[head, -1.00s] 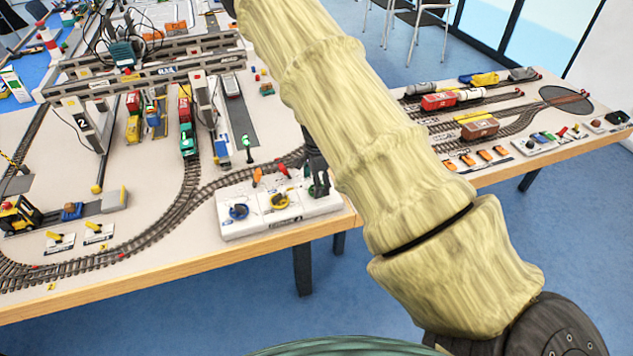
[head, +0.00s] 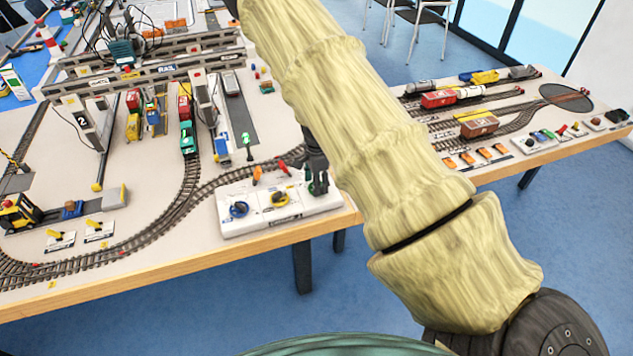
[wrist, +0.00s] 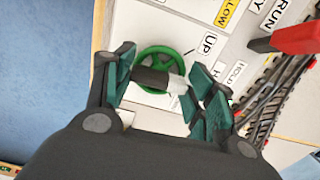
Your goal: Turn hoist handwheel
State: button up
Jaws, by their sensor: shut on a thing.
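The hoist handwheel is a green wheel (wrist: 150,60) on a white control panel (head: 228,222) at the table's front edge, beside a blue wheel (head: 239,209) and a yellow wheel (head: 279,199). The wrist view shows a label reading "UP" next to it. My gripper (wrist: 158,80) is shut on the wheel's knob, a dark grip with a pale end between the teal finger pads. Part of the green rim lies behind the knob and fingers. In the head view my gripper (head: 318,186) stands over the panel's right end and mostly covers the green wheel.
A red lever (wrist: 298,36) rises close to the gripper on the right in the wrist view. Rail track (head: 185,203) runs behind the panel. The gantry crane (head: 150,72) stands further back left.

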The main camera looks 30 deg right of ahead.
jog(key=n+b, duration=0.1)
jog(key=n, duration=0.3)
jog(key=shift+n+b, duration=0.3)
jog(key=shift+b, duration=0.1)
jog(key=n+b, duration=0.1)
jog(key=n, duration=0.3)
jog(key=shift+s+n, duration=0.15)
jog(key=shift+n, duration=0.25)
jog(key=shift+d, duration=0.1)
jog(key=o, duration=1)
jog(key=shift+r, duration=0.1)
notch_tip(320, 180, up, 12)
jog(key=shift+f, duration=0.1)
